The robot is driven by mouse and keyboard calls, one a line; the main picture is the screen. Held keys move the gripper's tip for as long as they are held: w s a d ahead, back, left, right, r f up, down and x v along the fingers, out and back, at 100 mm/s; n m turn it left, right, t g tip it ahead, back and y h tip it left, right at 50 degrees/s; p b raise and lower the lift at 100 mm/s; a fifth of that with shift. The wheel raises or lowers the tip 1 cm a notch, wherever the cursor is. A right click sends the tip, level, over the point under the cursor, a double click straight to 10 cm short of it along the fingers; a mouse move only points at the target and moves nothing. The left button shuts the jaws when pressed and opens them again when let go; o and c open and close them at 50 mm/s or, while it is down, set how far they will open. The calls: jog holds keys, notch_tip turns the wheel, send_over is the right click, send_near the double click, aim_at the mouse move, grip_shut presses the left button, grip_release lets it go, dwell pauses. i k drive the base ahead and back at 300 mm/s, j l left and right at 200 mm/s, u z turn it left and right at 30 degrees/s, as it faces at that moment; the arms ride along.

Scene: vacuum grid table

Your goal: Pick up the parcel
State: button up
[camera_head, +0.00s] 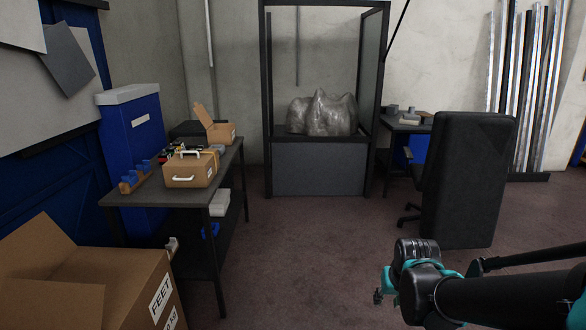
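A brown parcel-like box (190,174) with a white handle on top, another on its front and a pale label sits on the near part of the dark table (132,198) at left. Which box the task means by the parcel is not certain; a smaller open cardboard box (220,134) stands behind it. My gripper (379,296) is at the lower right, over the floor and well apart from the table. Its fingers are small and partly hidden by my arm, so their opening is unclear. Nothing is seen held.
A large open carton (80,270) marked "FEET" fills the lower left. Small blue items (140,170) stand on the table's left side. A black office chair (468,180) stands at right. Open carpet (300,235) lies between table and chair.

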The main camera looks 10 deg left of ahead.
aim_at(195, 167)
jog(key=i+u, duration=0.15)
jog(key=i, duration=0.3)
jog(key=i+l+u, duration=0.15)
jog(key=i, duration=0.25)
jog(key=i+l+u, duration=0.15)
jog(key=i, duration=0.3)
jog(key=i+l+u, duration=0.15)
jog(key=i, duration=0.3)
